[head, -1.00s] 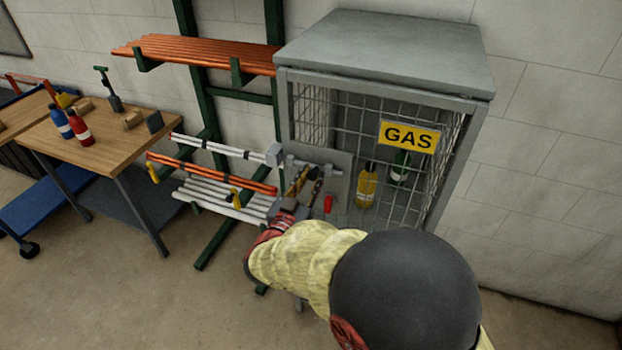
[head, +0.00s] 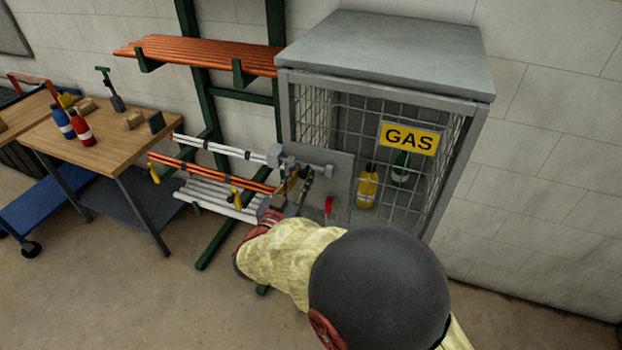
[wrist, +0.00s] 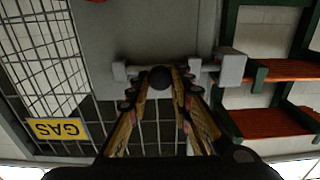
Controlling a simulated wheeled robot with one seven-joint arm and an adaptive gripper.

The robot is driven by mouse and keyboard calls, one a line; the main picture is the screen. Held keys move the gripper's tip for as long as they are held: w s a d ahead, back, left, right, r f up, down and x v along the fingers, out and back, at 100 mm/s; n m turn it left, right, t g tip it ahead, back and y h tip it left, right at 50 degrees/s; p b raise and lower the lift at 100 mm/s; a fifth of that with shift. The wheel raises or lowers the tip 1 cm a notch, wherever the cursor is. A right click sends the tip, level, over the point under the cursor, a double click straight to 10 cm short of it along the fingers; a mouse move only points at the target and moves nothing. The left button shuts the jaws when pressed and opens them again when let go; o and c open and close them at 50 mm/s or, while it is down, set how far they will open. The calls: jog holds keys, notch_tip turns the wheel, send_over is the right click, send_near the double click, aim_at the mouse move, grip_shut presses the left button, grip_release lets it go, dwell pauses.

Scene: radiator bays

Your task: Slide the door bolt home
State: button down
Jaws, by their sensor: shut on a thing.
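The grey door bolt (head: 318,168) lies level on the plate of the cage door, with its tail at the right. In the wrist view the bolt (wrist: 140,70) runs through brackets toward a grey keeper block (wrist: 232,66) on the frame side; I cannot tell how far it enters. The keeper (head: 274,155) also shows in the head view. My gripper (head: 298,178) is at the bolt, its fingers closed around the dark round knob (wrist: 160,78), which sits between the fingertips in the wrist view (wrist: 160,86). My arm hides part of the door below.
The mesh gas cage (head: 385,55) holds a yellow bottle (head: 367,187) and a green bottle (head: 400,170). A red handle (head: 328,205) sits low on the door. A pipe rack (head: 210,150) stands close at left, beyond it a wooden table (head: 120,150).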

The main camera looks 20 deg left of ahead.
jog(key=shift+a, duration=0.95)
jog(key=c, duration=1.6)
grip_release()
jog(key=shift+a, duration=0.15)
jog(key=shift+c, duration=0.2)
jog(key=s, duration=0.8)
jog(key=s+a, duration=0.1)
jog(key=s, duration=0.3)
jog(key=shift+f, duration=0.1)
